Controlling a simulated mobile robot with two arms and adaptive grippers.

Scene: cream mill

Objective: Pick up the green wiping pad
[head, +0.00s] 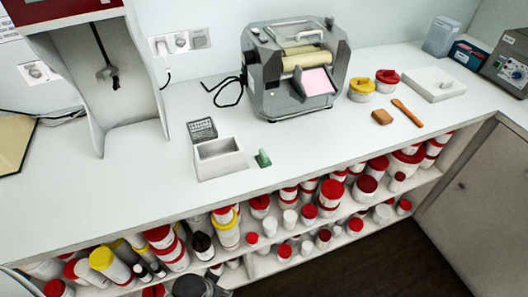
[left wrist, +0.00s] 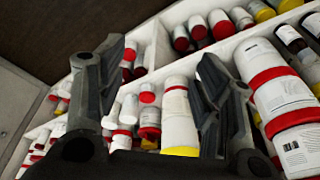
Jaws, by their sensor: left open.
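The green wiping pad (head: 263,158) is a small green piece on the white counter, just right of a white open box (head: 220,157). It looks partly raised, but it is too small to tell how it rests. It does not show in the left wrist view. My left gripper (left wrist: 160,62) is open and empty in the left wrist view, facing the shelves of jars under the counter. A dark part at the bottom edge of the head view seems to be my left arm's end, below and in front of the counter edge. My right gripper is not in view.
A grey roller mill (head: 297,65) stands behind the pad. White jars (left wrist: 127,108) with red lids crowd the shelves below. Counter around the pad's front and right is clear.

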